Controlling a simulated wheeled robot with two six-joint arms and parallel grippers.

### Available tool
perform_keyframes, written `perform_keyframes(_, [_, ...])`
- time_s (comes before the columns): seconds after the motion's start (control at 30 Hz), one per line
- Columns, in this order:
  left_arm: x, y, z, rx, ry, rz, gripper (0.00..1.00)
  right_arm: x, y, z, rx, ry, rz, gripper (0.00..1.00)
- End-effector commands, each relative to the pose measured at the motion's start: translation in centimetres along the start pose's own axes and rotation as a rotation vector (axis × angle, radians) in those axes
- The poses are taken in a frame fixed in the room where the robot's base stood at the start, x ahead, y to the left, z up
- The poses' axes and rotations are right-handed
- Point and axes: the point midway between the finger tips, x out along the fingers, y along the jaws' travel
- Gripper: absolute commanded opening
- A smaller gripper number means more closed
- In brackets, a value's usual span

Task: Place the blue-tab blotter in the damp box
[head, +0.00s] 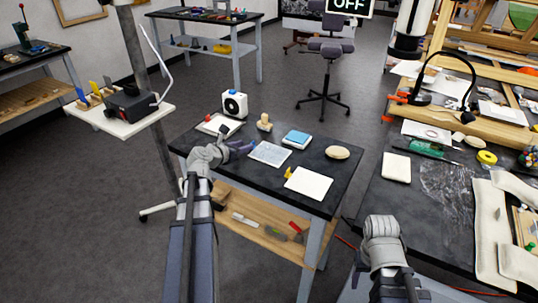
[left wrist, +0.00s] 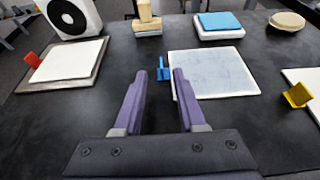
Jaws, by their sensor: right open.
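The blue-tab blotter is a pale grey-blue sheet (head: 270,154) lying flat on the dark table; it also shows in the left wrist view (left wrist: 215,75). Its upright blue tab (left wrist: 160,69) is on its left edge. My left gripper (head: 250,147) is open and empty. Its purple fingers (left wrist: 159,76) point at the tab, which shows in the gap between the tips. I cannot tell whether they touch the blotter. My right gripper (head: 382,224) is open, low at the right. A small white box with a blue top (head: 297,139) stands behind the blotter; I cannot tell whether it is the damp box.
A white sheet with a red tab (left wrist: 68,62) lies on a tray at left. Another white sheet (head: 309,183) has a yellow tab (left wrist: 297,95). A white device with a black disc (head: 235,103), a wooden block (head: 264,122) and a cream oval (head: 337,152) stand behind.

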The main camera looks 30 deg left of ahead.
Motion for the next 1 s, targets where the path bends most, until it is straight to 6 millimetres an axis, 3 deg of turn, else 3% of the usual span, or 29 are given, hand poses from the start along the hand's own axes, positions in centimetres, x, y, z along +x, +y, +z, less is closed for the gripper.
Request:
perform_keyframes(0.23, [3.9, -0.1, 0.2, 0.001, 0.0, -0.001, 0.4, 1.2, -0.1, -0.1, 0.0, 0.0, 0.0, 0.59])
perform_keyframes(0.5, [4.2, -0.2, 0.4, -0.001, 0.0, 0.0, 0.4, 1.2, -0.1, -0.1, 0.0, 0.0, 0.0, 0.59])
perform_keyframes(0.87, [4.1, -0.2, 0.4, 0.0, 0.0, 0.0, 0.01, 1.2, -0.1, -0.1, 0.0, 0.0, 0.0, 0.59])
perform_keyframes(1.0, [4.1, -0.2, 0.4, 0.0, 0.0, 0.0, 0.0, 1.2, -0.1, -0.1, 0.0, 0.0, 0.0, 0.59])
